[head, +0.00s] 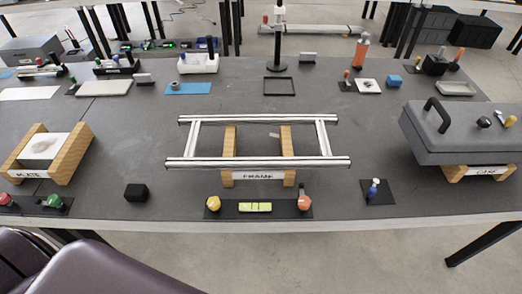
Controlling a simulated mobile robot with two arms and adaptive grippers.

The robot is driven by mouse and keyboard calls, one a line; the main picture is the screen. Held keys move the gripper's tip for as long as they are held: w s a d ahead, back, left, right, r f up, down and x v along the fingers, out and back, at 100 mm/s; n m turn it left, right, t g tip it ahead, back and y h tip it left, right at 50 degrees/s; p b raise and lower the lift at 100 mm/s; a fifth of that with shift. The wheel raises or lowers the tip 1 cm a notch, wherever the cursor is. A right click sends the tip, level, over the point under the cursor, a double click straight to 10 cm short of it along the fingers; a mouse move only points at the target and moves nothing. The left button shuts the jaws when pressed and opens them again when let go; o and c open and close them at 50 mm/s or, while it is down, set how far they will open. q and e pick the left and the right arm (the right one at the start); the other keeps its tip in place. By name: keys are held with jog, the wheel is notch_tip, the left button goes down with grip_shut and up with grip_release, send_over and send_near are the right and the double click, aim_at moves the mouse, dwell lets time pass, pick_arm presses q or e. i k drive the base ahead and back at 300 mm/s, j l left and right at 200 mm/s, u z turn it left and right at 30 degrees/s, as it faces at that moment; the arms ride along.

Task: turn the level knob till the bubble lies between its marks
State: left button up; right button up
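The level's green vial (255,207) lies on a black strip (282,208) at the table's front edge, below the frame. A yellow knob (213,203) stands at the strip's left end and an orange knob (304,202) at its right end. I cannot tell which of them is the level knob. Dark lines show on the vial, but the bubble is too small to place against the marks. Neither of my grippers is in the head view.
A silver frame (258,162) rests on wooden blocks behind the level. A black cube (136,192) stands to the left and a blue-topped knob (374,187) to the right. A grey case (455,140) is at far right. The front table strip near the level is mostly clear.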

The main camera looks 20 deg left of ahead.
aim_at(214, 203)
jog(key=u, duration=1.15)
